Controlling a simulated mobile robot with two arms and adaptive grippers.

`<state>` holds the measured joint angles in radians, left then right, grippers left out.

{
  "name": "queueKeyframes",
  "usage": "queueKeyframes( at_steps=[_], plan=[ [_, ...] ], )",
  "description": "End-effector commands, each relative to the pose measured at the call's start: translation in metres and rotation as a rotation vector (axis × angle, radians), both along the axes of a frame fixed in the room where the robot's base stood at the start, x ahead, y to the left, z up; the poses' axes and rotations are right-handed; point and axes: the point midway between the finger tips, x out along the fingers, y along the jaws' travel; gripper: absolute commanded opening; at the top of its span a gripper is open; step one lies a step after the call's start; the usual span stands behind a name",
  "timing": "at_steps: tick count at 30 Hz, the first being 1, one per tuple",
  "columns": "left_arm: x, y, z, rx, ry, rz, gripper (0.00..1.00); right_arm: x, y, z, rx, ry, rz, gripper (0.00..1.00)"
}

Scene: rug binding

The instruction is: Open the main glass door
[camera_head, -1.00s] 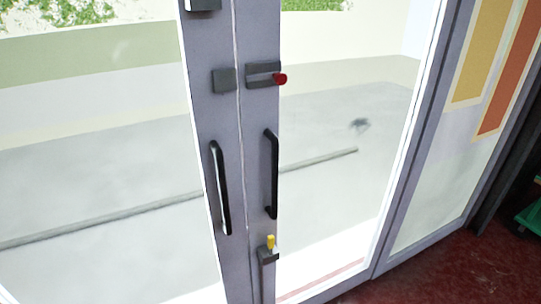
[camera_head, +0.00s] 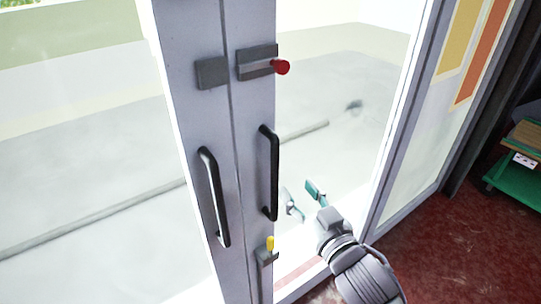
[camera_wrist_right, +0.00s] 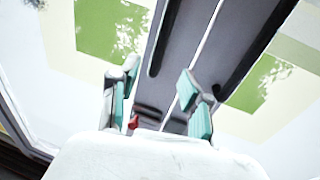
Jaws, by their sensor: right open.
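The main glass door has two grey-framed leaves that meet at a seam, apparently closed, in the head view. A black handle stands on the left leaf (camera_head: 212,197) and another on the right leaf (camera_head: 269,172). Above them is a grey latch (camera_head: 255,63) with a red knob (camera_head: 282,67). A lower lock with a yellow piece (camera_head: 270,243) sits below the right handle. My right gripper (camera_head: 303,197) is open and empty, with teal fingertips, right of the right handle. In the right wrist view its fingers (camera_wrist_right: 157,100) are spread, with the red knob (camera_wrist_right: 134,122) between them. My left gripper is not seen.
A green cart (camera_head: 518,180) with a wooden top stands at the right. The dark red floor (camera_head: 440,255) is clear between it and the door. A fixed glass panel (camera_head: 420,150) with yellow and orange stripes adjoins the door.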

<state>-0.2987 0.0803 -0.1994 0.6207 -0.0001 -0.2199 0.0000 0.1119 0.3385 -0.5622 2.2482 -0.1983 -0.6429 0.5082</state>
Motion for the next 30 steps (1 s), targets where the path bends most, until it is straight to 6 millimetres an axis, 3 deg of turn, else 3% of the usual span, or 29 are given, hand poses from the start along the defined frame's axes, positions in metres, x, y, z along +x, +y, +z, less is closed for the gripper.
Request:
queueKeyframes(
  at_steps=[5,15,21,30],
  plan=[
    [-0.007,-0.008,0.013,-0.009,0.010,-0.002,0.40,0.034,0.016,0.005,0.000,-0.001,0.000,0.47],
    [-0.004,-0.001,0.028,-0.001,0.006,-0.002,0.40,0.093,0.043,0.003,-0.001,0.000,0.000,0.47],
    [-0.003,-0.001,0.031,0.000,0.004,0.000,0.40,0.108,0.050,0.001,-0.001,0.000,0.000,0.47],
    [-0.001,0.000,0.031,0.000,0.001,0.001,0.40,0.111,0.051,0.000,0.000,0.000,0.000,0.47]
  ],
)
